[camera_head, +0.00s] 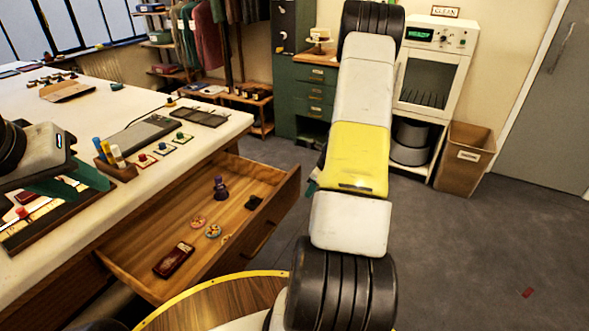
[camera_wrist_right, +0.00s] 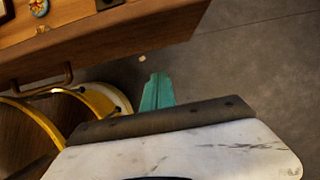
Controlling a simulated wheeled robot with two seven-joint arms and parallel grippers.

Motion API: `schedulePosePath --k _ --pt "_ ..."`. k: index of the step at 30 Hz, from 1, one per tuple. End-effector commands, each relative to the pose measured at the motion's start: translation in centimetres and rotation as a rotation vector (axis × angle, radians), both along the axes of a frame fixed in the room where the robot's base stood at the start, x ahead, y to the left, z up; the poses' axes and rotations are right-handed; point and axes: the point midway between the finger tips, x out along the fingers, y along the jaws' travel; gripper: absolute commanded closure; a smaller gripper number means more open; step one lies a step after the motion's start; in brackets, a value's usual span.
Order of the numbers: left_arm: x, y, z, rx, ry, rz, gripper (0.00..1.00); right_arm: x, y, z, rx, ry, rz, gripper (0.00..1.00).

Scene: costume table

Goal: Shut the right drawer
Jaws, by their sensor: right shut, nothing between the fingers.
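The right drawer (camera_head: 229,170) is pulled out from under the white-topped table and stands open. Its wooden front and handle also show in the wrist view (camera_wrist_right: 130,50). My right gripper (camera_head: 313,185) is mostly hidden behind its own arm in the head view, just outside the drawer front. In the wrist view its green fingers (camera_wrist_right: 157,92) are together and empty, a little apart from the front. My left gripper (camera_head: 95,188) is over the table's near left part, its green fingers apart with nothing seen between them.
The drawer holds a dark red case (camera_head: 174,260), a purple bottle (camera_head: 220,188), round patterned pieces (camera_head: 213,231) and a small black item (camera_head: 254,202). A marker holder (camera_head: 118,165) stands near the table edge.

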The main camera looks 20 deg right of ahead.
Motion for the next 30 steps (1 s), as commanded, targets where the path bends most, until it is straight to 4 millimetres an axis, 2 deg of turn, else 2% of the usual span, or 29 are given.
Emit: schedulePosePath --k 3,5,7,12,30 --pt "0.0 0.0 0.0 0.0 0.0 0.0 0.64 0.7 0.6 -2.5 0.003 0.002 -0.001 1.0" --pt "0.0 0.0 0.0 0.0 0.0 0.0 0.64 1.2 1.0 -3.2 0.002 0.0 0.002 1.0" --pt "0.0 0.0 0.0 0.0 0.0 0.0 0.64 2.3 1.9 -2.9 -0.001 -0.003 0.006 1.0" --pt "0.0 0.0 0.0 0.0 0.0 0.0 0.64 3.7 2.9 -2.9 -0.001 -0.002 0.003 1.0" --pt "0.0 0.0 0.0 0.0 0.0 0.0 0.64 4.5 3.5 -2.9 -0.001 -0.001 0.003 1.0"
